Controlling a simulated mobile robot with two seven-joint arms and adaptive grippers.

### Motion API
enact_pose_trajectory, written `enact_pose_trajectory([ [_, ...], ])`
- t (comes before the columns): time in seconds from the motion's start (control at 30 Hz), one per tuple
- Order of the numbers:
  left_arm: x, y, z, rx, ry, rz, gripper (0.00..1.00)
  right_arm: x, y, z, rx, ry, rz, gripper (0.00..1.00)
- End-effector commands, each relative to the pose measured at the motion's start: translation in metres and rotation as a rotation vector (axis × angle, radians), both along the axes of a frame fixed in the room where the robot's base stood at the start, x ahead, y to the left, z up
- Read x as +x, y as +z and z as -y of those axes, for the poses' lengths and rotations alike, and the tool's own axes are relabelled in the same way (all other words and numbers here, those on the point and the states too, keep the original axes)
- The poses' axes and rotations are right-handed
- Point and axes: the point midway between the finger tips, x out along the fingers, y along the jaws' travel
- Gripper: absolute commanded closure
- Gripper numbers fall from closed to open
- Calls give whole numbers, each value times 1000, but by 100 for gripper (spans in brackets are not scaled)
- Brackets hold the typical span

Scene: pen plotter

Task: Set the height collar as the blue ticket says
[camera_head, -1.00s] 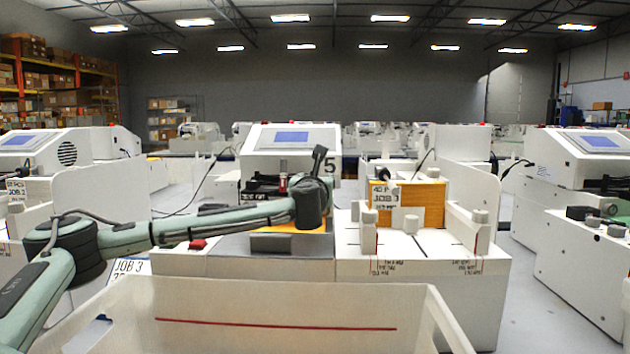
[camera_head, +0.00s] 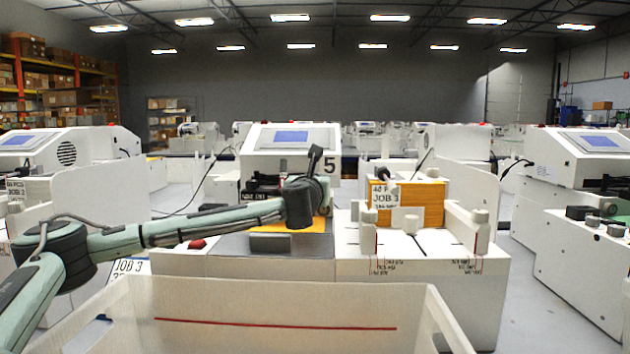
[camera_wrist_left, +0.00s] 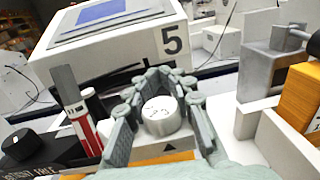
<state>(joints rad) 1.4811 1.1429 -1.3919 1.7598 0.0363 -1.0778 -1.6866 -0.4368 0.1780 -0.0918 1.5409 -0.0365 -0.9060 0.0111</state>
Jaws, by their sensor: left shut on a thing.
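In the left wrist view, my left gripper (camera_wrist_left: 160,98) has its green fingers closed around a white round collar-like knob (camera_wrist_left: 161,117) with dark markings on its top. The markings are too small to read surely. The knob sits in front of the machine marked 5 (camera_wrist_left: 115,50). In the head view, that machine (camera_head: 290,150) stands behind my left wrist, which hides the knob and fingertips. No ticket in view clearly looks blue. My right gripper is not in view.
A red and white upright piece (camera_wrist_left: 77,118) and a black knob (camera_wrist_left: 18,145) stand left of the fingers. A white block with posts (camera_head: 420,262) stands to the right. A white bin (camera_head: 280,300) with a red line is in front.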

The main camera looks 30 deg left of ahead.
Motion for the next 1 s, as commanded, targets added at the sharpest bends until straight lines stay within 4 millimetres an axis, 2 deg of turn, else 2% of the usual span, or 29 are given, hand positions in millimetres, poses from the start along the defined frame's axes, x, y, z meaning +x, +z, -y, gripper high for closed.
enact_pose_trajectory([
  [0.6,4,-1,13,-1,-381,-2,100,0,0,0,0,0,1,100],
  [1.0,4,-1,17,0,-452,-2,100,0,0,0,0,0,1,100],
])
